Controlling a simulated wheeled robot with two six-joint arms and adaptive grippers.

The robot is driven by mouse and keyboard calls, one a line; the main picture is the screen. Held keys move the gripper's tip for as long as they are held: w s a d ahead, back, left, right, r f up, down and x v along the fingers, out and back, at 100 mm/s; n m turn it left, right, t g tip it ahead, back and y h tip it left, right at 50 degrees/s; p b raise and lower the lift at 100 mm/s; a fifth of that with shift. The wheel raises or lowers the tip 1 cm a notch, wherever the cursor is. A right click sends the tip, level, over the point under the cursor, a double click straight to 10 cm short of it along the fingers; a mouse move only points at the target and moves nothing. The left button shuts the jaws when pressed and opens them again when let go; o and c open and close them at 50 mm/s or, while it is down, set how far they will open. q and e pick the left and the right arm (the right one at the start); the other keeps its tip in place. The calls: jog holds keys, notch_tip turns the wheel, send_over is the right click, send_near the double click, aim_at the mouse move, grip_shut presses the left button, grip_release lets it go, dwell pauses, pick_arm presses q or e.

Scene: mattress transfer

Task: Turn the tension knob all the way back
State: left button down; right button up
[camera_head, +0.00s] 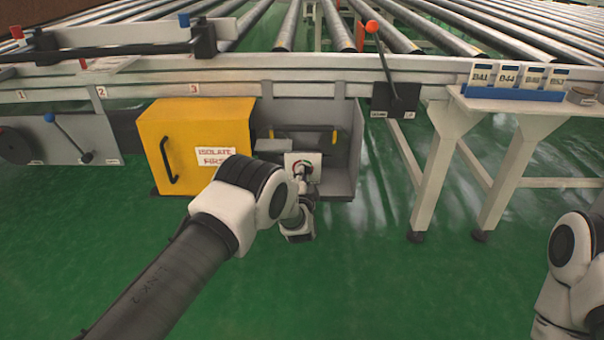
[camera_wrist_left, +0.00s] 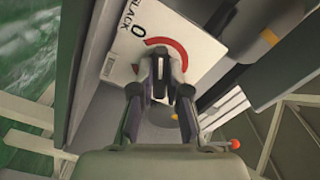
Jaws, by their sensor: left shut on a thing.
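The tension knob sits on a white dial plate (camera_head: 292,158) inside the open grey housing under the conveyor. In the left wrist view the dial plate (camera_wrist_left: 185,25) shows a red arc, a "0" and lettering that reads "LACK". My left gripper (camera_head: 302,171) reaches in front of the plate. In the wrist view its two fingers (camera_wrist_left: 160,72) are closed together on the dark knob (camera_wrist_left: 160,75) at the middle of the arc. The fingers hide most of the knob, so its pointing direction is unclear. My right gripper is out of view.
A yellow box (camera_head: 205,125) marked "ISOLATE FIRST" stands left of the housing (camera_head: 340,150). A red-tipped lever (camera_head: 383,60) stands to the right. A white side table (camera_head: 520,100) holds a blue rack of labelled cards (camera_head: 515,95). The green floor in front is clear.

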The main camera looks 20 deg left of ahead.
pick_arm(q)
jog(key=n+p, duration=0.1)
jog(key=n, duration=0.5)
dwell(0.5)
jog(key=c, duration=1.2)
grip_release()
jog(key=shift+o, duration=0.2)
jog(key=v, duration=1.2)
